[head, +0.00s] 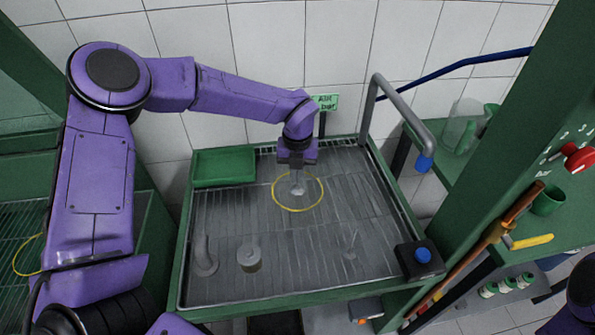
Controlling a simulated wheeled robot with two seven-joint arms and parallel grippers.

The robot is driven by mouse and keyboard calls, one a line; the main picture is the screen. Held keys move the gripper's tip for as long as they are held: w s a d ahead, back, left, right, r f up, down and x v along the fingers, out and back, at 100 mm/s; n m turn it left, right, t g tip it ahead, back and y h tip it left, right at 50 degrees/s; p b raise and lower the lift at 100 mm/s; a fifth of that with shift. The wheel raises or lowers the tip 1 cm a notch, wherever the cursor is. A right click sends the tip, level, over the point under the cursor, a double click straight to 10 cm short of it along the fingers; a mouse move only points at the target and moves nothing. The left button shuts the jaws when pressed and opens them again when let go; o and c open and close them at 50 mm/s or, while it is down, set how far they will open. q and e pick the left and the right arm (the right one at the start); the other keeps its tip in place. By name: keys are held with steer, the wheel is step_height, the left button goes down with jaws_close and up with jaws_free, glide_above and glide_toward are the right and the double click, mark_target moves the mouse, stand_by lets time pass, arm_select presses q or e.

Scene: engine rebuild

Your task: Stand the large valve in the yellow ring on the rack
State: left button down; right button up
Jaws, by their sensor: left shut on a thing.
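The yellow ring (274,197) lies on the ribbed grey rack (225,220), back of its middle. My left gripper (297,168) points down over the ring and is shut on a grey valve (297,188). The valve hangs upright below the fingers, and its lower end appears inside the ring's outline. I cannot tell whether it touches the rack. A thin grey part (350,242), perhaps another valve, is on the rack to the right front, faint against the ribs. My right gripper is not in view.
A curved grey pipe (205,258) and a grey cylindrical part (249,257) stand on the rack's front left. A green tray (223,167) is at its back left. A grey bent pipe (405,108) rises at the right, and a blue-button box (420,258) sits at the right front corner.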

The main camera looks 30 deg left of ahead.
arm_select(q)
steer(key=shift+s+f, duration=0.1)
steer(key=c, duration=1.3)
jaws_free()
steer(key=shift+o, duration=0.2)
step_height(320, 180, up, 12)
steer(key=shift+r+b, duration=0.25)
steer(key=shift+b, duration=0.5)
